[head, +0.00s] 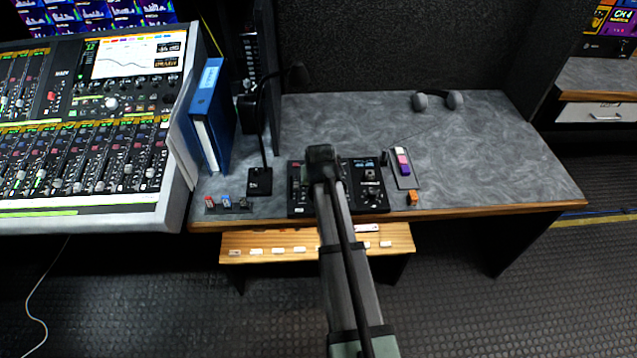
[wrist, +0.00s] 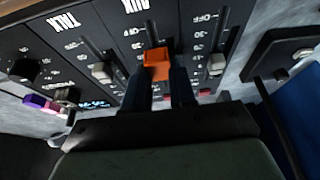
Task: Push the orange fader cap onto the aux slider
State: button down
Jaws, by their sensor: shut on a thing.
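The orange fader cap (wrist: 157,60) is between the two dark fingers of my gripper (wrist: 160,82) in the wrist view. The gripper is shut on it. The cap is over the aux slider's slot (wrist: 150,31), in line with the AUX label. I cannot tell whether the cap touches the slider's stem or is seated on it; the cap and fingers hide the stem. In the head view my arm covers the middle of the black fader panel (head: 297,192), and the fingertips and held cap are hidden.
Sliders with pale caps flank the aux slot, left (wrist: 102,72) and right (wrist: 217,64). A small orange block (head: 412,198) lies right of the panel, by a strip with coloured pieces (head: 403,165). Left are a black base (head: 260,182), a small rack (head: 240,209) and a blue binder (head: 208,105).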

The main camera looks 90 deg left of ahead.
jog(key=c, duration=0.8)
grip_release()
jog(key=shift+c, duration=0.2)
jog(key=v, duration=1.3)
jog(key=shift+d+r, duration=0.2)
jog(key=shift+r, duration=0.1)
